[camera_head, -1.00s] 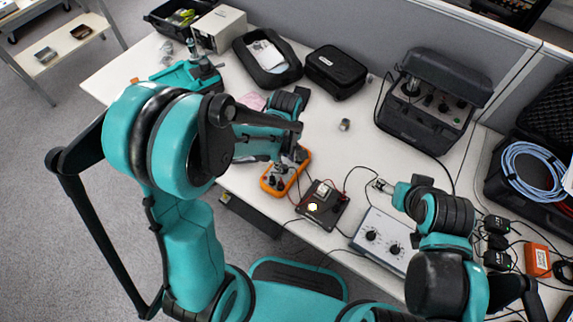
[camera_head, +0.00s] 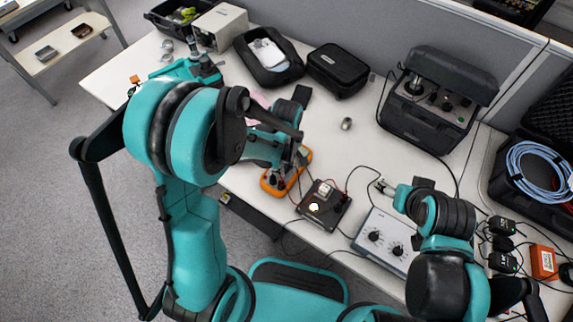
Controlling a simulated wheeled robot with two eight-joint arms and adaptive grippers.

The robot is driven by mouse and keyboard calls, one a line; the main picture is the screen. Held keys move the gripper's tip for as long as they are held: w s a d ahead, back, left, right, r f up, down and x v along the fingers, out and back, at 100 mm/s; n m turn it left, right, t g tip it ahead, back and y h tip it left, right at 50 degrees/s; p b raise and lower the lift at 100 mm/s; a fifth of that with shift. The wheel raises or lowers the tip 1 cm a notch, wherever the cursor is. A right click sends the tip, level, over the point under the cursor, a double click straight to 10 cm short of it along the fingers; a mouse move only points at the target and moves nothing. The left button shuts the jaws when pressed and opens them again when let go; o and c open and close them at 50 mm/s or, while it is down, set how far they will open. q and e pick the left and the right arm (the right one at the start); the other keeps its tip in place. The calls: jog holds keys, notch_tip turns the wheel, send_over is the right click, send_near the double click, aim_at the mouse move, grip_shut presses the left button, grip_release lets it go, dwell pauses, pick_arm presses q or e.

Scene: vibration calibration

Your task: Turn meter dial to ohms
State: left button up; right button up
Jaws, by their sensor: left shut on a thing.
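The orange meter (camera_head: 272,187) lies on the white table, left of a black box. Its upper part and most of its face are hidden by my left arm, and I cannot read the dial's setting. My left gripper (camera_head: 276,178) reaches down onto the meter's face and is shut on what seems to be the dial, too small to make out. My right gripper (camera_head: 380,185) is above the table near the white two-knob box; its fingers are too small to tell whether they are open.
A black box with a pale top part (camera_head: 323,204) sits just right of the meter, with wires. The white two-knob box (camera_head: 382,240) is further right. Black cases (camera_head: 337,70) and a black instrument case (camera_head: 432,100) stand behind. A small metal cylinder (camera_head: 346,124) stands mid-table.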

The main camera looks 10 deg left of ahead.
pick_arm(q)
jog(key=shift+m, duration=0.3)
jog(key=m, duration=0.3)
jog(key=shift+s+a+m, duration=0.15)
jog(key=shift+m, duration=0.15)
jog(key=shift+s+a+m+b, duration=0.15)
jog(key=shift+m+b, duration=0.3)
jog(key=shift+m, duration=1.35)
jog(key=o, duration=0.9)
jog(key=shift+c, duration=0.2)
notch_tip(320, 180, up, 12)
